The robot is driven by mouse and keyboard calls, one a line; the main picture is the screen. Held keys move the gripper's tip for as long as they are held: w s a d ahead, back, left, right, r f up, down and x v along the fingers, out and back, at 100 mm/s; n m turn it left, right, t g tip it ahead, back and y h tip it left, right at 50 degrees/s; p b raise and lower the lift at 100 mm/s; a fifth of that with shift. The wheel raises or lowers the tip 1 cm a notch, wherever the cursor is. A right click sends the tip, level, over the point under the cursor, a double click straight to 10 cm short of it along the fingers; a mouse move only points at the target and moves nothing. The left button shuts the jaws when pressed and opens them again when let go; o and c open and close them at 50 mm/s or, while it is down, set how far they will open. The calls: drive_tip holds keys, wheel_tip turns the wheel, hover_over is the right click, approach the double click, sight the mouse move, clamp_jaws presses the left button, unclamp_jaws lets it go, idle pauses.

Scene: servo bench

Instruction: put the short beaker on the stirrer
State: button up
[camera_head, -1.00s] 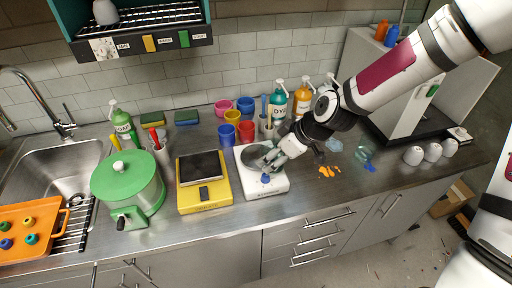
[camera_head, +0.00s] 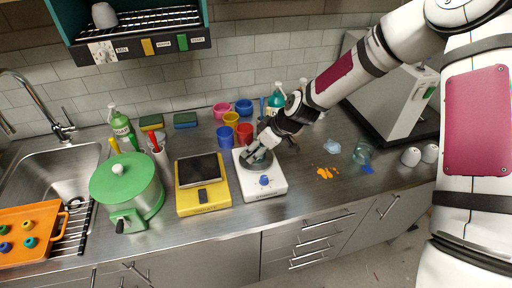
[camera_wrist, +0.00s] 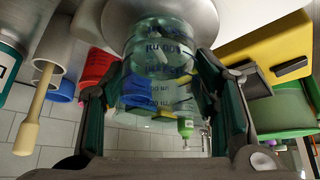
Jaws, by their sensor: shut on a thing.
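The white stirrer (camera_head: 274,186) with a blue knob stands on the steel counter. My gripper (camera_head: 259,152) is directly over its round plate, shut on a clear short beaker (camera_head: 255,161). In the wrist view the beaker (camera_wrist: 165,62) sits between both fingers of my gripper (camera_wrist: 165,100), and its printed volume marks show. The beaker's base is at the pale round plate of the stirrer (camera_wrist: 118,20), and I cannot tell if it bears its full weight there. The beaker looks about upright.
A yellow scale (camera_head: 215,197) stands close left of the stirrer, with a green-lidded pot (camera_head: 122,180) beyond. Colored cups (camera_head: 224,137) stand behind. Another glass vessel (camera_head: 362,153) and orange and blue spills (camera_head: 325,173) lie to the right. The counter front is clear.

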drive_tip(key=shift+f, duration=0.1)
drive_tip(key=o, duration=1.4)
drive_tip(key=shift+c, duration=0.2)
drive_tip(key=shift+d+r, duration=0.1)
drive_tip(key=shift+r, duration=0.15)
drive_tip(key=v, duration=1.1)
drive_tip(key=shift+r, duration=0.35)
drive_tip(key=shift+s+d, duration=0.1)
drive_tip(key=shift+s, duration=0.05)
